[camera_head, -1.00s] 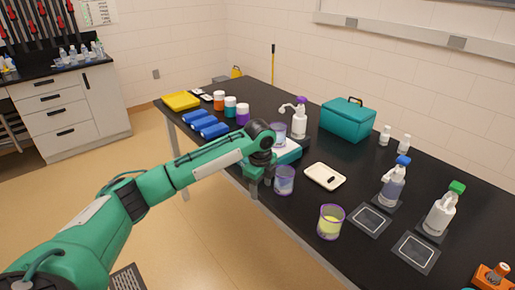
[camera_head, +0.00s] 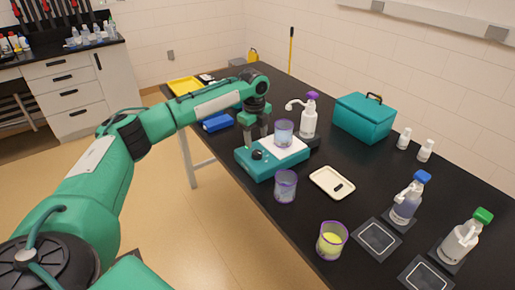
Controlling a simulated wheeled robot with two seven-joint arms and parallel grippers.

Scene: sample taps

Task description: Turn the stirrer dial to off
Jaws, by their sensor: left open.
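The stirrer (camera_head: 272,171) is a teal box with a white top plate, near the table's front edge. Its black dial (camera_head: 257,155) shows on the left part of the teal body; I cannot read its setting. A clear beaker (camera_head: 284,132) with bluish contents stands on the plate. My left gripper (camera_head: 257,138) points down with its fingers apart and empty, just behind and above the dial in the picture. I cannot tell whether the fingers touch the stirrer. My right gripper is not in view.
A purple-rimmed beaker (camera_head: 285,186) stands close in front of the stirrer. A pump bottle with a purple cap (camera_head: 308,119) stands behind it. A cream tray (camera_head: 332,183) lies to the right, and a beaker of yellow liquid (camera_head: 331,241) stands nearer. A teal case (camera_head: 364,118) stands farther back.

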